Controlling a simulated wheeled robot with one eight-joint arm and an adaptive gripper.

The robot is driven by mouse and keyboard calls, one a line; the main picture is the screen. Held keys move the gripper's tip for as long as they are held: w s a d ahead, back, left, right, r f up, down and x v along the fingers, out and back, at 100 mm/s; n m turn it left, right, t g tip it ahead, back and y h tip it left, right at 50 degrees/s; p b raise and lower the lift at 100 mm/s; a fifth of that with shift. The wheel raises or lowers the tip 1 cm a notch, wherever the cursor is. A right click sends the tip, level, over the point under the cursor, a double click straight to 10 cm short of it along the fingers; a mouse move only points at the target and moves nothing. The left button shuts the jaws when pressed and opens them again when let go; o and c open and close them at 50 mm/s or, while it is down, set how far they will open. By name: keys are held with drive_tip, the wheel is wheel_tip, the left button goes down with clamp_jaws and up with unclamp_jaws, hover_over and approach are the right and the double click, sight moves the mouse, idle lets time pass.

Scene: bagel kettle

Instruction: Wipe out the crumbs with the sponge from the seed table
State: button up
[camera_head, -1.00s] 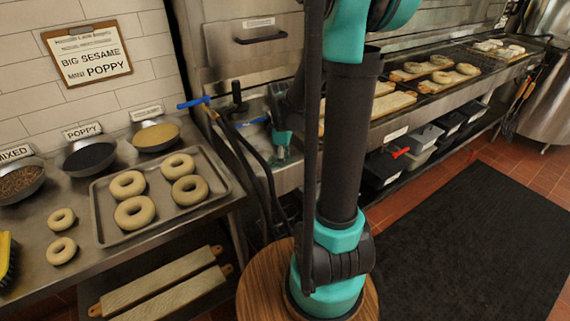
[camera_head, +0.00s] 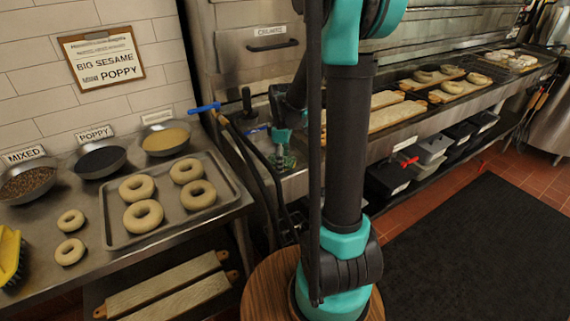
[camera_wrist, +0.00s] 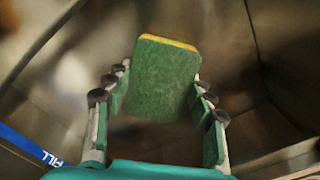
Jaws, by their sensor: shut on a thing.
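My gripper (camera_wrist: 163,98) is shut on a green sponge (camera_wrist: 165,75) with a thin yellow edge, seen in the wrist view. In the head view my gripper (camera_head: 283,155) hangs over the steel counter right of the seed table, partly behind a dark hose. The seed table (camera_head: 84,263) is the steel table at the left. It bears bowls of mixed seed (camera_head: 27,181), poppy (camera_head: 98,159) and pale sesame (camera_head: 165,138). I cannot make out crumbs on it.
A tray (camera_head: 115,232) with several bagels and two small loose bagels (camera_head: 70,221) (camera_head: 69,251) take up the table's middle and front. A yellow brush (camera_head: 9,255) lies at its left edge. A blue-handled tap (camera_head: 204,108) and hoses stand right of the table.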

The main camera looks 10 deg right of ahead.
drive_tip(key=shift+w+a+f, duration=0.1)
drive_tip(key=shift+w+a, duration=0.2)
drive_tip(key=shift+w, duration=0.55)
drive_tip(key=shift+w+a+r, duration=0.1)
drive_tip(key=shift+w+a, duration=0.15)
drive_tip(key=shift+w, duration=0.6)
drive_tip(key=shift+w+a+f, duration=0.1)
drive_tip(key=shift+w+a, duration=0.2)
drive_tip(key=shift+w, duration=0.55)
drive_tip(key=shift+r, duration=3)
drive_tip(key=shift+r, duration=0.15)
drive_tip(key=shift+r, duration=1.35)
